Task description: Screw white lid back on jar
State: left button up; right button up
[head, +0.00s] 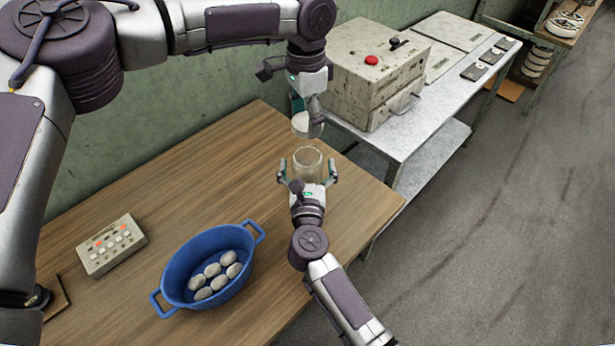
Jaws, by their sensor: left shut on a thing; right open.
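The white lid (300,124) is held by my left gripper (307,115), which points down and is shut on it. The lid is above and slightly behind the jar in the picture, apart from it. The clear glass jar (307,158) stands upright and open-topped on the wooden table (190,183), near its far right part. My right gripper (308,178) is open, with one finger on each side of the jar. I cannot tell whether the fingers touch the glass. The jar's lower part is hidden behind the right gripper.
A blue basin (178,262) with several pale cocoons stands at the table's front. A beige button box (111,245) lies left of it. Behind on the right, a metal bench (408,140) carries a worn box with a red button (372,60). The table's middle is clear.

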jog(key=shift+w, duration=0.5)
jog(key=c, duration=1.7)
pick_arm(q)
send_over(306, 145)
jog(key=s, duration=0.3)
jog(key=shift+w+f, duration=0.2)
jog(key=shift+f, duration=2.3)
pick_arm(e)
jog(key=shift+c, duration=0.3)
pick_arm(q)
jog(key=shift+f, duration=0.85)
jog(key=shift+f, duration=0.55)
